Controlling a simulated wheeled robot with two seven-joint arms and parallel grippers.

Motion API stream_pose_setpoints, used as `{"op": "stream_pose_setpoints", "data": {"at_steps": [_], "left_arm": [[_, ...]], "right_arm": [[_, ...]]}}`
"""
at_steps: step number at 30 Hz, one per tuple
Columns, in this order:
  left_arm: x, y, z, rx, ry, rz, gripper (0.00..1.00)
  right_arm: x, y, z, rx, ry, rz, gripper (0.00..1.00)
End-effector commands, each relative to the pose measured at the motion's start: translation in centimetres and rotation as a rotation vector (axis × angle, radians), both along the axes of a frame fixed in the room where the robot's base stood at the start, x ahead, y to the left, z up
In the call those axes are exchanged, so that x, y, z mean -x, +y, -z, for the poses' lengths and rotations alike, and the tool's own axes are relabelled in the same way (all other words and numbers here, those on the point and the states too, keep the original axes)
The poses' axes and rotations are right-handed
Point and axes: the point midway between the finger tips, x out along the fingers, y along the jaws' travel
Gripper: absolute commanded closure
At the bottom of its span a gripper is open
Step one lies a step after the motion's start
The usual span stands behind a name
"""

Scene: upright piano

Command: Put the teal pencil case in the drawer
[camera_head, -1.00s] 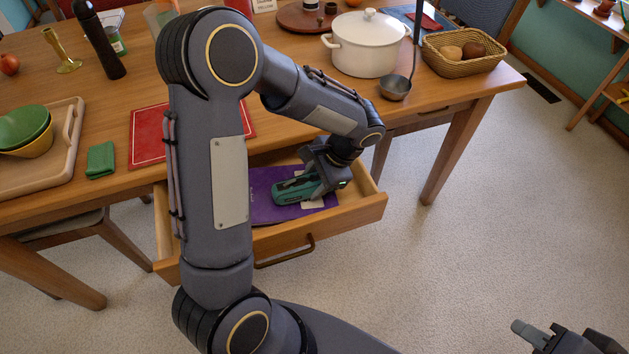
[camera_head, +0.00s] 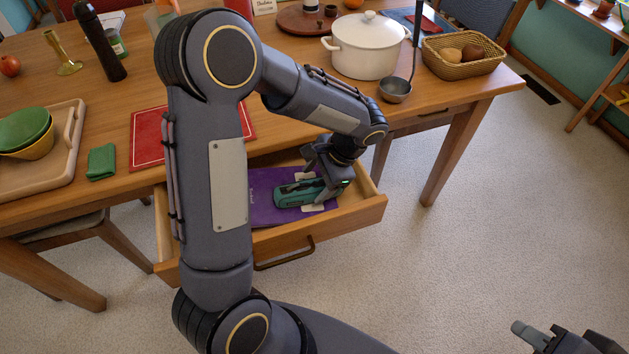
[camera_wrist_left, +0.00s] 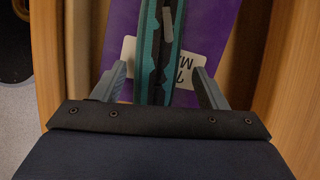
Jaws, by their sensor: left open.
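The teal pencil case (camera_head: 297,193) lies inside the open drawer (camera_head: 345,215), on top of a purple book or folder (camera_head: 262,196) with a white label. My left gripper (camera_head: 318,186) is down in the drawer over the right end of the case. In the left wrist view, the gripper's fingers (camera_wrist_left: 160,88) stand apart on either side of the case (camera_wrist_left: 160,45), with gaps between them and it. The purple item (camera_wrist_left: 208,40) shows beneath. My right gripper (camera_head: 560,335) is at the bottom right, away from the table; only part of it shows.
The drawer's front with its handle (camera_head: 285,252) sticks out from the wooden table (camera_head: 480,85). On the tabletop are a white pot (camera_head: 366,45), a ladle (camera_head: 395,90), a basket (camera_head: 462,55), a red mat (camera_head: 147,135) and a green cloth (camera_head: 101,161). Floor at right is clear.

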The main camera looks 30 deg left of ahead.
Motion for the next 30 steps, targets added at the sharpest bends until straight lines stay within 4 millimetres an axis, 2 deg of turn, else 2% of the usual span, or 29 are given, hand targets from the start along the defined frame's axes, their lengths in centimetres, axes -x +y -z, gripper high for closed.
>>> {"op": "stream_pose_setpoints", "data": {"at_steps": [6,12,20,25,30], "left_arm": [[-0.9,-1.9,-4.6,0.001,-0.005,0.002,0.34],[-1.6,-3.4,-8.0,0.001,-0.003,0.002,0.34],[-1.6,-4.0,-10.1,0.013,-0.008,-0.010,0.34],[1.1,-2.6,-11.8,0.114,-0.070,-0.098,0.34],[5.7,-1.5,-13.5,0.283,-0.184,-0.247,0.34]], "right_arm": [[0.0,0.0,-1.2,0.000,0.000,0.000,0.68],[0.0,0.0,-1.9,0.000,0.000,0.000,0.68],[0.0,0.0,-2.2,0.000,0.000,0.000,0.68],[0.0,0.0,-2.2,0.000,0.000,0.000,0.68],[0.0,0.0,-2.2,0.000,0.000,0.000,0.68]]}}
